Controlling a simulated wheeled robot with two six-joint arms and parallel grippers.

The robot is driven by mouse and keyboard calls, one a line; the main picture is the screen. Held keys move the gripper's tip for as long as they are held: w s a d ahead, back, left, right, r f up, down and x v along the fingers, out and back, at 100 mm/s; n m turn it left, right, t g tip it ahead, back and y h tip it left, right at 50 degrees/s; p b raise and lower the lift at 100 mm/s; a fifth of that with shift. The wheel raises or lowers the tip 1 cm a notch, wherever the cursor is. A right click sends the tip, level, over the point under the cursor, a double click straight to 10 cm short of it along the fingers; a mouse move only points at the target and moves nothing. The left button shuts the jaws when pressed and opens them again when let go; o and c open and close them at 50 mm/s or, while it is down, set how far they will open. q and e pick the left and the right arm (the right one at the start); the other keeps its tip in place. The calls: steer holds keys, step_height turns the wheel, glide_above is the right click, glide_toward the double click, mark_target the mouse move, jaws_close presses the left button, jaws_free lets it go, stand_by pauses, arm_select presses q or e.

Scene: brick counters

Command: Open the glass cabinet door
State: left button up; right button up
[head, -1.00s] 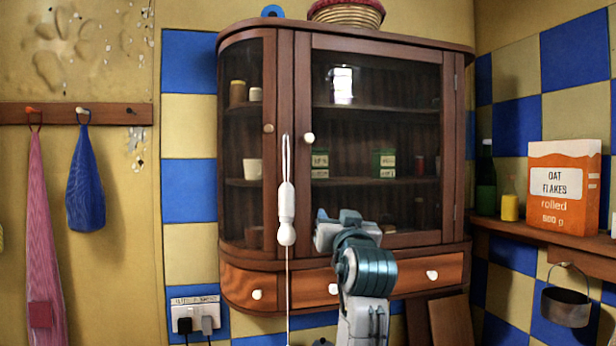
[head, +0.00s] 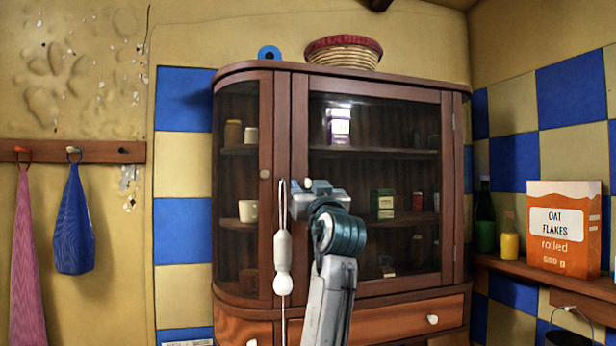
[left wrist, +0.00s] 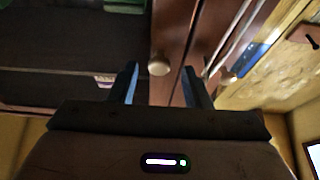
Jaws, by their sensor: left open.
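The wall cabinet is dark wood with a glass door (head: 375,170) in the middle of the head view; the door looks closed. Its round pale knob shows between my finger tips in the left wrist view (left wrist: 160,66); in the head view it is mostly hidden by my gripper. My left gripper (head: 318,192) is at knob height in front of the door's left frame. In the left wrist view (left wrist: 159,74) its two fingers stand apart, one on each side of the knob; I cannot tell how deep the knob sits between them. My right gripper is not in view.
A white pull cord handle (head: 282,252) hangs just left of my left gripper. A narrow curved side door (head: 238,180) with its own knob (head: 265,174) is farther left. A basket (head: 343,52) sits on top. An oat flakes box (head: 563,225) stands on the right shelf.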

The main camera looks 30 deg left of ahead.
arm_select(q)
steer(key=shift+w+a+r, duration=0.15)
steer(key=shift+w+a, duration=0.15)
steer(key=shift+w, duration=0.05)
jaws_close()
steer(key=shift+s+d, duration=0.1)
